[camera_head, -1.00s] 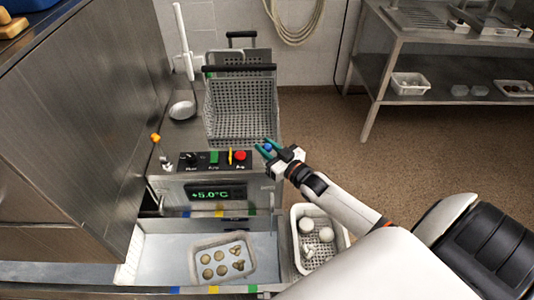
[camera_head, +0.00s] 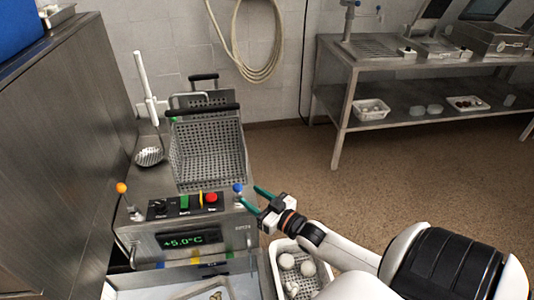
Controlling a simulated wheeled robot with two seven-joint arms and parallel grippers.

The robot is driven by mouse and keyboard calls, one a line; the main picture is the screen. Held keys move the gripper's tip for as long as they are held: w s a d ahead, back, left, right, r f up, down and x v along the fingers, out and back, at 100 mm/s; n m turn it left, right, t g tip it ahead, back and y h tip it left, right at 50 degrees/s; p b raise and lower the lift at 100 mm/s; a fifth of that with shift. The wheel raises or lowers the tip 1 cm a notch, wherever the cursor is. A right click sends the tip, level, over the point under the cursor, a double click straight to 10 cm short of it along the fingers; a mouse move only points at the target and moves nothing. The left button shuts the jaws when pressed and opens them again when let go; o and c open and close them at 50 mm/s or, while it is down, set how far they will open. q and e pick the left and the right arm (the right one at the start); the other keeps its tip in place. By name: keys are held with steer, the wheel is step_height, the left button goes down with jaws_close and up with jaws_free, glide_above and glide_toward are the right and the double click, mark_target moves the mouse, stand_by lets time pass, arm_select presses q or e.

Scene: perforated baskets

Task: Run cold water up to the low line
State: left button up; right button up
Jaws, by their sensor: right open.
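A blue ball knob (camera_head: 238,187) stands at the right end of the control panel (camera_head: 186,203). My right gripper (camera_head: 248,196), with green fingers, is open just right of the knob. The knob is close to the finger tips; I cannot tell whether they touch it. An orange ball knob (camera_head: 121,187) on a lever stands at the panel's left. The basin (camera_head: 255,287) lies at the bottom edge, mostly cut off, with coloured marks (camera_head: 195,262) along its back edge. Its water level cannot be made out. The display (camera_head: 188,239) reads +5.0°C. My left gripper is not in view.
A perforated basket (camera_head: 208,150) stands behind the panel, with a skimmer (camera_head: 149,155) at its left. A white basket (camera_head: 275,262) with white pieces sits below my right arm. A steel table (camera_head: 345,75) stands at the back right. Open floor lies between.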

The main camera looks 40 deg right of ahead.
steer(key=s, duration=0.5)
steer(key=shift+s+d, duration=0.2)
steer(key=shift+d, duration=0.2)
stand_by(0.4)
